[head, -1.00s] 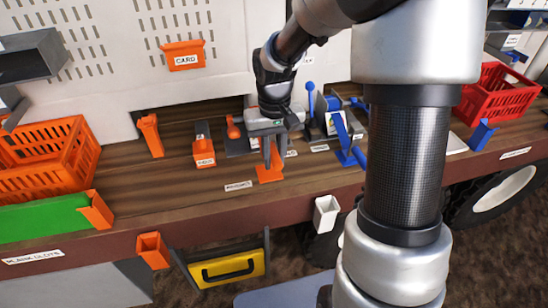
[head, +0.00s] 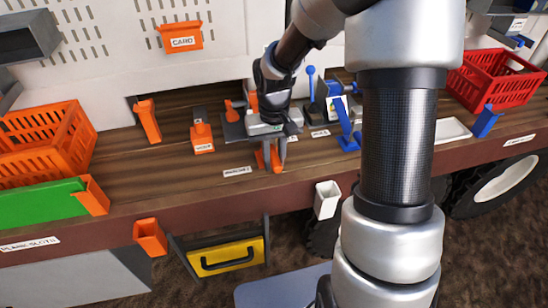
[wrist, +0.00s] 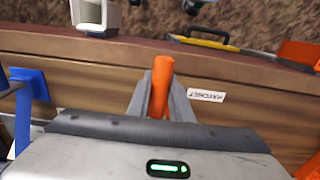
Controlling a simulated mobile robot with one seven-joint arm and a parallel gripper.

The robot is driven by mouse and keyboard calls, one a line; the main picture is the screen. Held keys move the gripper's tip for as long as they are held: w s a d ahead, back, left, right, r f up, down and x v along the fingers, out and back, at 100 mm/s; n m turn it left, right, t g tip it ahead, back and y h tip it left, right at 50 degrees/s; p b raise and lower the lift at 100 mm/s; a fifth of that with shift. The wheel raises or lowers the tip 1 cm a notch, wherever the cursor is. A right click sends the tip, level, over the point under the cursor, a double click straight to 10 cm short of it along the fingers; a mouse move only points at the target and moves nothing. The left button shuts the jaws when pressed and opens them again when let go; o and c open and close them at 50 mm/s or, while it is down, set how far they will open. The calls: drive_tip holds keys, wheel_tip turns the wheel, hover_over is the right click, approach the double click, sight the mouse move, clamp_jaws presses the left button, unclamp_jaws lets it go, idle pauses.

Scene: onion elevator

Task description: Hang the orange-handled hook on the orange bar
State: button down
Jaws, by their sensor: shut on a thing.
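My gripper (head: 271,160) is low over the front part of the wooden bench, with its fingers on either side of an orange piece. In the wrist view this orange handle (wrist: 161,88) is a rounded upright cylinder between the two grey fingertips. Its lower end is hidden by my gripper, so I cannot see a hook shape or whether it touches the bench. Several other orange pieces stand on the bench: a tilted upright piece (head: 148,120) and a labelled block (head: 202,138). I cannot tell which orange piece is the bar.
The bench (head: 180,180) has free wood left of my gripper. An orange crate (head: 45,145) is at left, a red crate (head: 495,85) at right. A white cup (head: 327,200) and an orange cup (head: 150,238) hang at the front edge. Blue parts (head: 347,125) stand to the right.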

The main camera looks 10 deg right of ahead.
drive_tip(key=shift+f, duration=0.2)
drive_tip(key=c, duration=1.5)
unclamp_jaws()
